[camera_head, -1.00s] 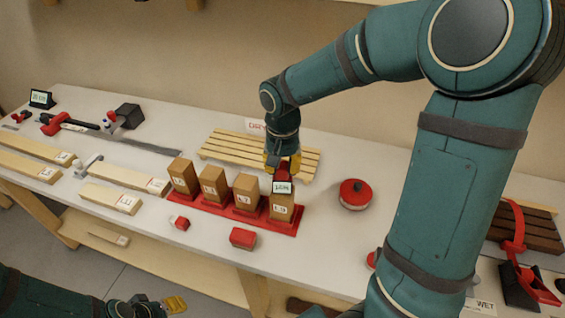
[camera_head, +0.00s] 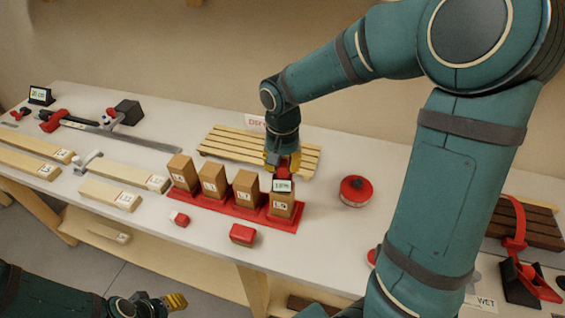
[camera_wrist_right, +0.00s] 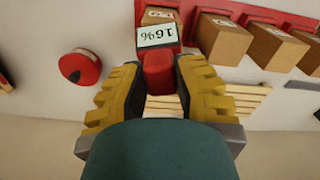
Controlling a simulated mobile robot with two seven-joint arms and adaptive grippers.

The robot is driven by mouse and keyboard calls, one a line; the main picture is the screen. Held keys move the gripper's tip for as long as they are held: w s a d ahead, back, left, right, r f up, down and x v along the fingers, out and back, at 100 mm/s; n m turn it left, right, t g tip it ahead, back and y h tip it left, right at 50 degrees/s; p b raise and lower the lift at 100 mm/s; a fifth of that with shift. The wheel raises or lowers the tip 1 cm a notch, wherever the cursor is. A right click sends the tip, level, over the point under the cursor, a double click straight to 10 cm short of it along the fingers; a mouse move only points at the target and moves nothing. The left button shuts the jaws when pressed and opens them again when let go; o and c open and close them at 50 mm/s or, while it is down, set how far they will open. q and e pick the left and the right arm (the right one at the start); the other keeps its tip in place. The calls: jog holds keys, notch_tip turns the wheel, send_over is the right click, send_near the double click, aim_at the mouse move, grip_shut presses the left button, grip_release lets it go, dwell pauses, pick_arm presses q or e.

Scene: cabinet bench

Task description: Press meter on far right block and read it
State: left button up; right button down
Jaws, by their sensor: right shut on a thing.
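Several brown wooden blocks stand upright in a row on a red tray (camera_head: 228,211). The far right block (camera_head: 283,204) has the red meter (camera_wrist_right: 158,70) at its top. My right gripper (camera_head: 284,165) is shut on the meter, from above and behind; its yellow fingers (camera_wrist_right: 158,92) flank the red body in the right wrist view. The meter's white display (camera_head: 282,185) is lit with digits and faces the front.
A slatted pale rack (camera_head: 215,144) lies behind the blocks. A round red-topped pot (camera_head: 355,190) stands to their right. A red box (camera_head: 242,235) and a small red-and-white piece (camera_head: 180,219) lie in front. Pale boards (camera_head: 110,195) lie at left.

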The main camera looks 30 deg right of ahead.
jog(key=shift+f+b, duration=0.35)
jog(key=shift+f, duration=0.2)
dwell(1.2)
jog(key=shift+r, duration=0.1)
jog(key=shift+r+p, duration=2.65)
jog(key=shift+r, duration=0.85)
jog(key=shift+f, duration=0.1)
